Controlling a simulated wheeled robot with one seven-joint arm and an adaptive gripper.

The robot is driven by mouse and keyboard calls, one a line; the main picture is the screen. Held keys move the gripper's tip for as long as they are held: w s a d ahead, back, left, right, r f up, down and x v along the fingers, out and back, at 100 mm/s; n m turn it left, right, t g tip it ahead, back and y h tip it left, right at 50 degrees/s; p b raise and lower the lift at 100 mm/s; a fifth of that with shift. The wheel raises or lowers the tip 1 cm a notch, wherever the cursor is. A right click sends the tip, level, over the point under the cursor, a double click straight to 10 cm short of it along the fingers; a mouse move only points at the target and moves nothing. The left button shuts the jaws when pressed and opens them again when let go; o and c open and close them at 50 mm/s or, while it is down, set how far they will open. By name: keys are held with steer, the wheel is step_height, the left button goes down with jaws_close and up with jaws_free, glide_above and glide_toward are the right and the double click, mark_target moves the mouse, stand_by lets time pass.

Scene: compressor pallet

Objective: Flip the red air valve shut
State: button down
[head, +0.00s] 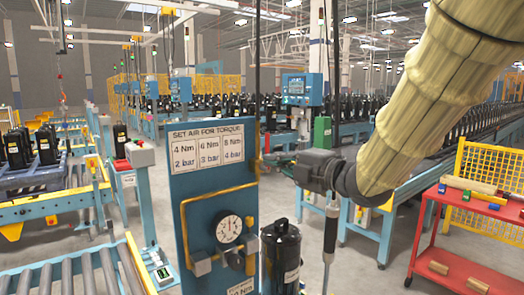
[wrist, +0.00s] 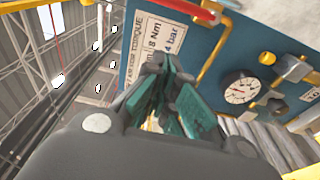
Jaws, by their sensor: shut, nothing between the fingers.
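The red air valve's lever (wrist: 184,9) shows at the top of the wrist view, lying along the edge of the blue panel beside the bent yellow pipe (wrist: 211,48). In the wrist view my gripper's teal fingers (wrist: 170,82) are together and empty. The lever appears beyond the fingertips, apart from them.
A round pressure gauge (head: 229,228) sits on the panel under the sign (head: 207,146). A black compressor (head: 281,250) stands right of the panel. A roller conveyor (head: 85,272) is at lower left. A red cart (head: 470,225) with blocks stands at right.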

steer(key=shift+a+r, duration=0.1)
stand_by(0.3)
steer(key=w+a+p, duration=0.3)
steer(key=w+p, duration=0.1)
steer(key=w, duration=0.4)
steer(key=shift+w+a, duration=0.15)
steer(key=shift+w, duration=0.25)
stand_by(0.3)
